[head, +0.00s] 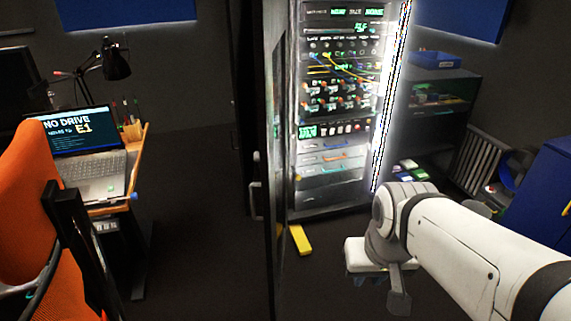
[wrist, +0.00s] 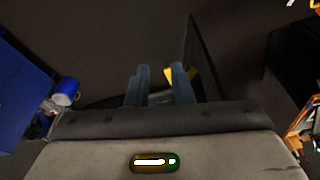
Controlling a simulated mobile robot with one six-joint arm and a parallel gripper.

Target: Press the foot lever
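The foot lever is a yellow bar (head: 300,239) low at the foot of the lit rack cabinet in the head view. In the wrist view a small part of the yellow lever (wrist: 168,74) shows beyond the fingers, partly hidden by the right finger. My gripper (head: 357,280) is to the right of the lever in the head view, apart from it; its fingers are barely visible there. In the wrist view my gripper (wrist: 161,68) has two blue-grey fingers with a gap between them and nothing held.
The rack cabinet (head: 340,185) stands behind the lever, its dark open door (head: 272,150) just to the left. A dark shelf (head: 440,110) and blue cabinet (head: 550,185) are at the right. An orange chair (head: 35,200) and desk stand left. Dark floor between is clear.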

